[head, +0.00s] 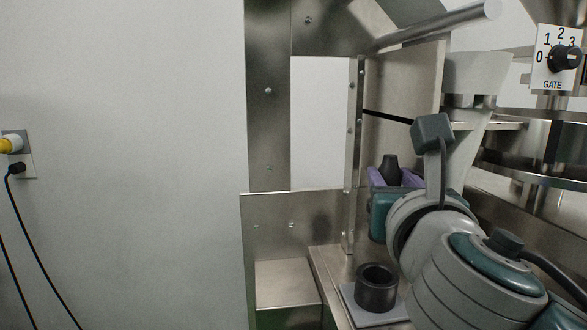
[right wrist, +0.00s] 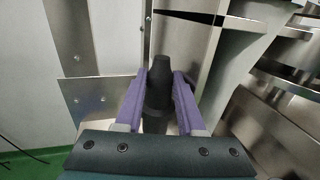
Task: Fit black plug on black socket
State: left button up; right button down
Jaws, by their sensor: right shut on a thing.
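My right gripper (head: 394,178) has purple fingers shut on a black plug (head: 391,165), a dark piece with a narrow rounded top. The plug also shows between the fingers in the right wrist view (right wrist: 158,90); its lower end is partly hidden. A black socket (head: 376,290), a short open-topped round cup, stands on a grey square plate (head: 362,318) at the bottom of the head view. The held plug is apart from the socket, above and slightly to its right in the picture. The socket cannot be made out in the right wrist view. My left gripper is not in view.
A metal frame post (head: 353,150) stands close left of the gripper. Machine parts and a gate dial (head: 564,58) are at the right. A wall outlet at far left holds a yellow plug (head: 12,144) and a black-corded plug (head: 17,168). A low metal box (head: 286,282) is left of the socket.

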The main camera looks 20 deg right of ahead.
jog(key=shift+f+b, duration=1.45)
jog(key=shift+f, duration=0.9)
jog(key=shift+p, duration=0.75)
jog(key=shift+f+b, duration=1)
jog(key=shift+f, duration=0.2)
jog(key=shift+f+b, duration=1.3)
jog(key=shift+f, duration=0.3)
jog(key=shift+c, duration=2.2)
grip_release()
